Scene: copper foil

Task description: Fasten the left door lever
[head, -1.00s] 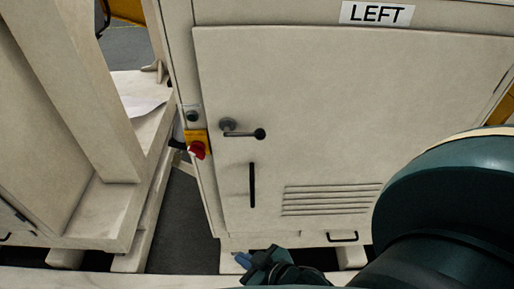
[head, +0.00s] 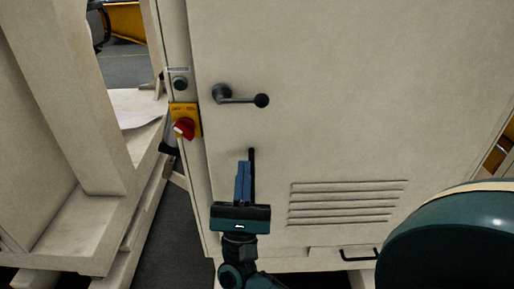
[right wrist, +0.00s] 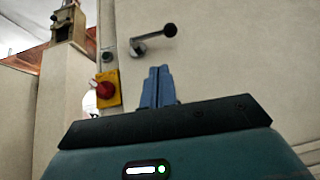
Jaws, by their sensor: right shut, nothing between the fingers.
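The cabinet door (head: 330,120) is closed and beige. Its dark lever (head: 240,98) points to the right, about horizontal, from a round pivot near the door's left edge. The lever also shows at the top of the right wrist view (right wrist: 155,38). My left gripper is not in view.
A red knob on a yellow plate (head: 185,122) and a dark button (head: 180,83) are left of the door. Vent slots (head: 345,200) and a small black handle (head: 358,254) are low on the right. A beige frame stands at left.

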